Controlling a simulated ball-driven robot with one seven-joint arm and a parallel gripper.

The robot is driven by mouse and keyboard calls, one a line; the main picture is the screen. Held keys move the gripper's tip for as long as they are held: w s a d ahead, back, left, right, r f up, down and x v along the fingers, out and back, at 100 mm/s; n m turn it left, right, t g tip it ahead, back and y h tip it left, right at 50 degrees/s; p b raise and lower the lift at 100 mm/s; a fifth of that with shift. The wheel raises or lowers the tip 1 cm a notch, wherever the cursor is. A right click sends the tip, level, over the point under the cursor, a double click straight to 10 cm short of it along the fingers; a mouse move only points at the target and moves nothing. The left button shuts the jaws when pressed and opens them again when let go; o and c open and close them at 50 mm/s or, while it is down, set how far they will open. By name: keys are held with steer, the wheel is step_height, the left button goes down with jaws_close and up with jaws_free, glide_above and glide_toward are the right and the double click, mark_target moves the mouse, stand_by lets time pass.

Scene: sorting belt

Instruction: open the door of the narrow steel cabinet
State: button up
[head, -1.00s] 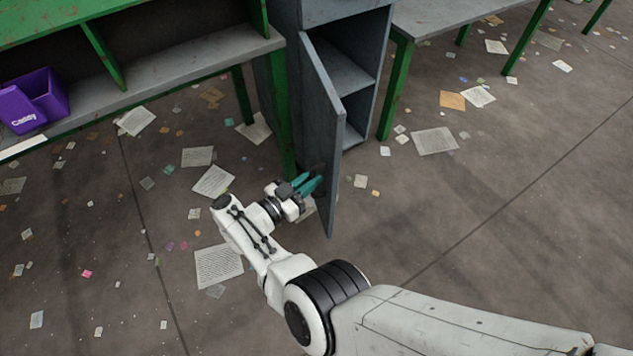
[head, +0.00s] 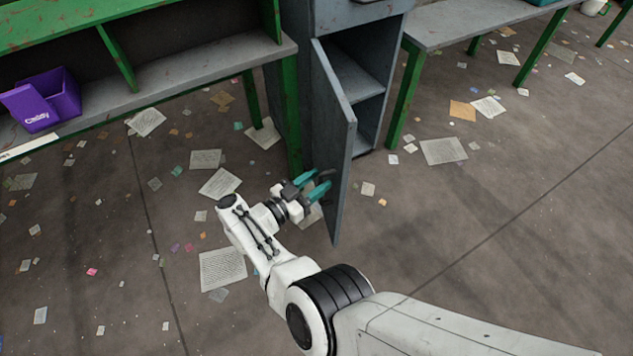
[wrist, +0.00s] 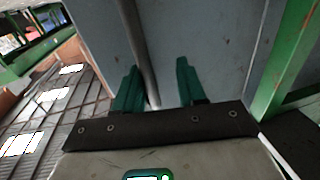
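The narrow steel cabinet (head: 292,75) is grey-blue. Its door (head: 333,140) stands wide open, swung out toward me, with the shelves inside in sight. My gripper (head: 318,186) is at the door's outer face, low down, by a small dark handle (head: 323,173) partly hidden behind the fingers. The teal fingers are spread apart. In the wrist view my gripper (wrist: 160,88) faces the grey door panel (wrist: 195,35), and a grey bar (wrist: 137,45) runs between the fingers, nearer the left one. I cannot tell whether a finger touches it.
A green-framed bench (head: 200,70) with a purple caddy (head: 42,100) stands left of the cabinet. Another green-legged table (head: 470,28) stands to the right. Papers lie scattered on the floor, which is otherwise clear in front and to the right.

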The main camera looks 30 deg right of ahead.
steer(key=shift+s+a+f, duration=0.15)
steer(key=b+v, duration=0.2)
steer(key=v, duration=0.8)
steer(key=shift+a, duration=0.3)
stand_by(0.3)
